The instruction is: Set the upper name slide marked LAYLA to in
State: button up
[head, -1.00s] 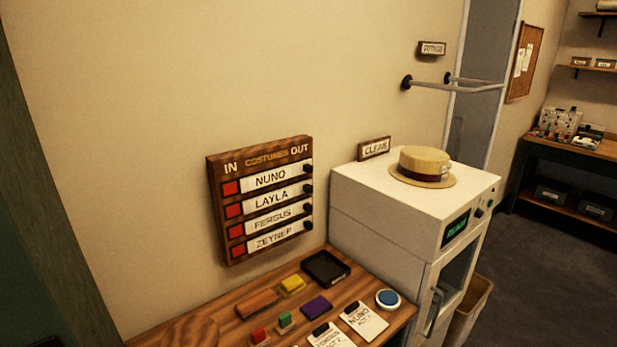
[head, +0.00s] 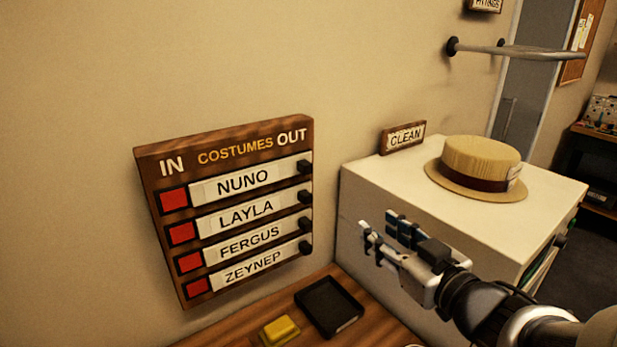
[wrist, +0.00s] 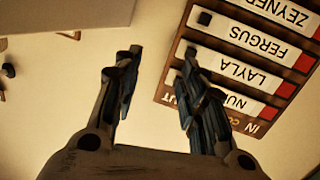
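The costumes board (head: 150,165) hangs on the wall, with IN at left and OUT at right. The LAYLA slide (head: 246,213) is the second row from the top. Its black knob (head: 305,197) sits at the right, OUT end, and a red square (head: 181,233) shows at its left. The LAYLA slide also shows upside down in the wrist view (wrist: 239,72), where a finger covers its knob end. My gripper (head: 383,229) is open and empty, right of the board and apart from it in the head view. Its spread fingers show in the wrist view (wrist: 162,55).
The NUNO (head: 243,181), FERGUS (head: 250,242) and ZEYNEP (head: 254,267) slides also have knobs at right. A white cabinet (head: 375,190) with a straw hat (head: 480,160) stands right of the board. A black tray (head: 329,305) and yellow block (head: 280,331) lie on the table below.

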jog(key=s+a+n+y, duration=0.1)
jog(key=s+a+y, duration=0.1)
jog(key=y, duration=0.1)
jog(key=p, duration=0.7)
send_near(309, 198)
jog(key=x, duration=0.7)
jog(key=shift+w+a+f, duration=0.1)
jog(key=shift+w, duration=0.15)
jog(key=shift+w+a, duration=0.4)
jog(key=shift+w, duration=0.2)
grip_shut()
